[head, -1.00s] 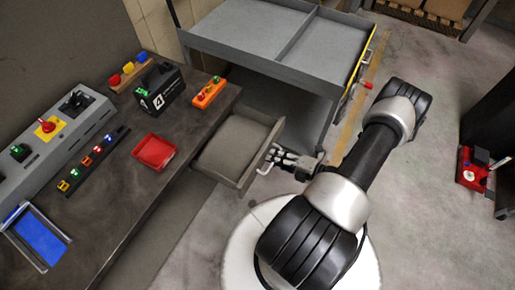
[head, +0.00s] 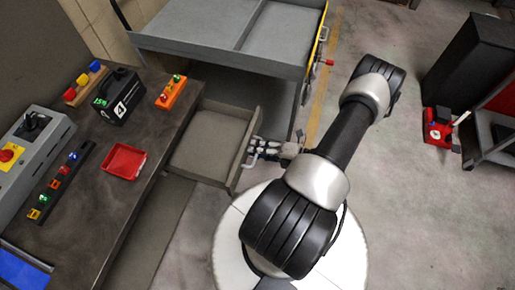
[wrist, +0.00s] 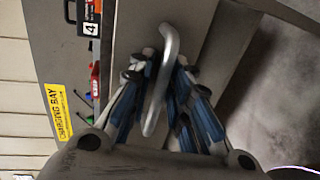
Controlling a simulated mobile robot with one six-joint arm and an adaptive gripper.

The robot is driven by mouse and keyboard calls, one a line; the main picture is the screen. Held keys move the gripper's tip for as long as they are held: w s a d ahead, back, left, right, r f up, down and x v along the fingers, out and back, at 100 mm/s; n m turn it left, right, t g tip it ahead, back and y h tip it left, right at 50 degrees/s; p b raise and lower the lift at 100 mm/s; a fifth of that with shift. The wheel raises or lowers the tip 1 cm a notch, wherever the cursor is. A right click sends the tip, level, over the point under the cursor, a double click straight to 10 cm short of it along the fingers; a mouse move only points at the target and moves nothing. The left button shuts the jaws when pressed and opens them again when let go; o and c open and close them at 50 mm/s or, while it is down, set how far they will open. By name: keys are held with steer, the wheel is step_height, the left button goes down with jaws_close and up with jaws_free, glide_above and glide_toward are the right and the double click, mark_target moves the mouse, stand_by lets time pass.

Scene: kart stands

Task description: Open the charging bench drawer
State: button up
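The charging bench drawer (head: 212,187) is pulled well out of the dark bench (head: 128,210), and its grey inside looks empty. Its pale bar handle (head: 249,161) is on the drawer front, and the handle (wrist: 164,72) also shows in the wrist view. My gripper (head: 262,146) is at the handle. In the wrist view my gripper (wrist: 163,70) has its fingers drawn in on both sides of the bar and appears shut on it. The exact contact is partly hidden.
A grey cart (head: 218,56) stands just behind the drawer. On the bench are a red tray (head: 124,161), a black charger box (head: 118,97) and an orange block (head: 172,93). A red jack (head: 437,128) is on the floor at right. Floor between is clear.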

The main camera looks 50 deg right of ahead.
steer(key=shift+s, duration=0.1)
steer(key=v, duration=1.2)
steer(key=w+a+r+n+g+p, duration=0.1)
steer(key=w+a+r+n+g, duration=0.35)
steer(key=r+n, duration=0.4)
steer(key=w+a+r+n+g+y+p, duration=0.1)
steer(key=w+a+r+n+g, duration=0.3)
steer(key=r+n, duration=0.45)
steer(key=w+a+r+n+g+p, duration=0.1)
steer(key=w+a+r+n+g, duration=0.4)
steer(key=n, duration=0.6)
steer(key=a+r+n+g+h, duration=0.1)
steer(key=a+r+n+h, duration=0.5)
steer(key=r+n, duration=0.6)
steer(key=s+a+r+n+t+b, duration=0.2)
steer(key=s+a+n+t+b, duration=0.1)
steer(key=s+a+n, duration=0.3)
steer(key=a+n+t, duration=0.1)
steer(key=a+n, duration=0.1)
steer(key=n, duration=0.2)
steer(key=shift+t, duration=0.35)
